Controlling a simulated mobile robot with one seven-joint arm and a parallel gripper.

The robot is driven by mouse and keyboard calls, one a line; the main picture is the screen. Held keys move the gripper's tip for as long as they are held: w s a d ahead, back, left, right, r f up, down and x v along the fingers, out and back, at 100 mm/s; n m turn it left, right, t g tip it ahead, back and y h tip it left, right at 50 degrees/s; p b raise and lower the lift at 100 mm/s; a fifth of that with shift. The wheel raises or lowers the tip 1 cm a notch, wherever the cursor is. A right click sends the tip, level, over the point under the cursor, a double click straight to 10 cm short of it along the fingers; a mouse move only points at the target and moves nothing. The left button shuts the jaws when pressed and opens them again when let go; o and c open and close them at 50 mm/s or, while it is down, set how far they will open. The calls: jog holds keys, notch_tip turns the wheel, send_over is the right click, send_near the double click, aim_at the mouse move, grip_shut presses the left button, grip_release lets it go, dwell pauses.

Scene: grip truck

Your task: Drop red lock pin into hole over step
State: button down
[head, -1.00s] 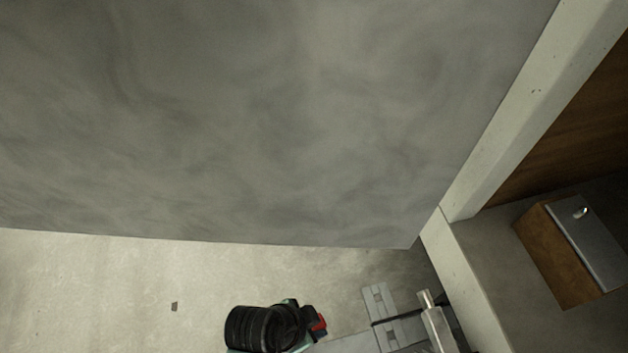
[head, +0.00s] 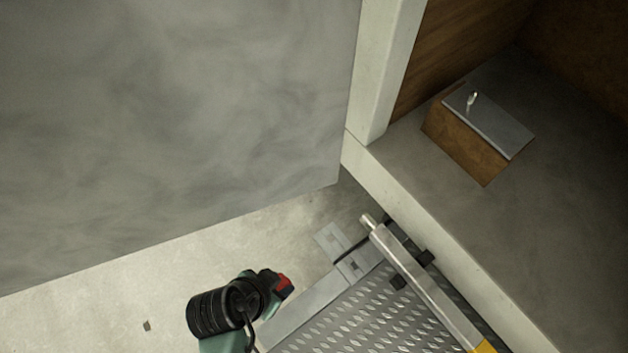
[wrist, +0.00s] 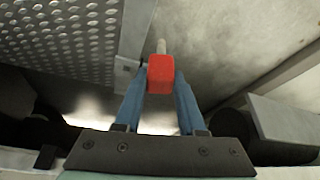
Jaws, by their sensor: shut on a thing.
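The red lock pin (wrist: 160,73) is between the two blue fingers of my gripper (wrist: 161,84) in the wrist view. Its red block head faces the camera, and a short pale shaft shows beyond it. The diamond-plate step (head: 350,318) lies right of my gripper. A grey metal bracket (head: 343,252) with small dark slots sits at the step's far end, apart from the pin. I cannot tell which opening is the pin's hole.
A silver bar (head: 420,288) runs along the step's right side. A large grey panel (head: 170,110) fills the upper left. The truck's pale sill (head: 440,245) and floor are at right, with a wooden box (head: 465,145) under a metal plate. Pale ground (head: 100,320) is open at lower left.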

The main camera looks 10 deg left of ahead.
jog(key=w+d+f+m+g+h+p, duration=0.1)
jog(key=w+d+f+m, duration=0.15)
jog(key=w+d, duration=0.4)
jog(key=w+d+f+m+h+p, duration=0.1)
jog(key=w+d+f+m, duration=0.2)
jog(key=d, duration=0.6)
jog(key=shift+m, duration=0.25)
jog(key=shift+s+a+f+b, duration=0.1)
jog(key=shift+s+f+b, duration=0.05)
jog(key=shift+f+b, duration=3.15)
jog(key=shift+f, duration=0.2)
jog(key=shift+c, duration=2.1)
grip_release()
jog(key=shift+g, duration=0.3)
